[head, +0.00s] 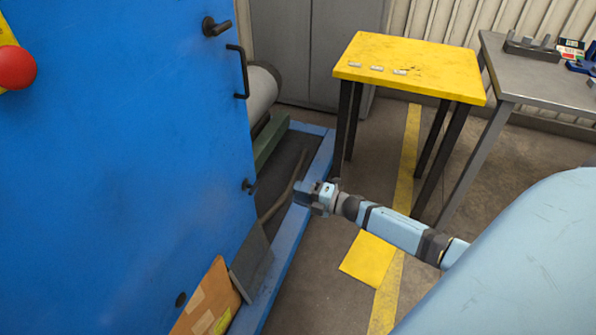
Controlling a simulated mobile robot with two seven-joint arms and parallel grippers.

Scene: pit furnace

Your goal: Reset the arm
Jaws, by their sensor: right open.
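My right arm comes in from the right side of the head view. My right gripper (308,195) is open and empty, and it points left toward the blue cabinet (120,160). It hangs over the blue base frame (322,165) and appears apart from the cabinet. The arm is stretched out, with its forearm above the floor. My left gripper is not in view.
A yellow table (420,62) with several small metal pieces stands behind. A grey table (520,75) with tools is at the right. The cabinet has a black handle (240,72) and a red knob (15,68). Cardboard (208,300) leans low.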

